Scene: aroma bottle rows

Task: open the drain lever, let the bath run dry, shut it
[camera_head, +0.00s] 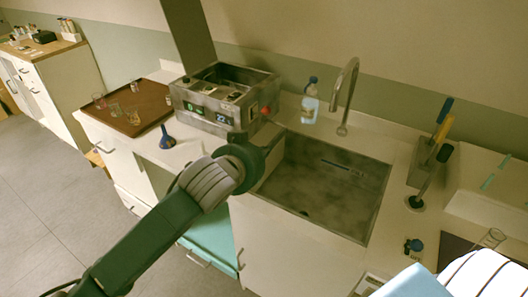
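The bath is a grey metal box (205,123) with an open top, standing on the counter left of the sink. Its front has small lit displays, one of them green (189,106). A small red part (266,110) sits at its right front corner; it may be the drain lever, but its position is too small to read. My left gripper (238,137) is at the lower front of the bath, near that corner. My own wrist hides most of it, so its fingers and any contact are unclear. The water level is not clear. My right gripper is out of view.
A sink (325,185) with a tall faucet (346,95) lies right of the bath. A brown tray (150,100) with small glasses and a blue funnel-like item (167,139) are at left. A tool holder (424,165) is at right.

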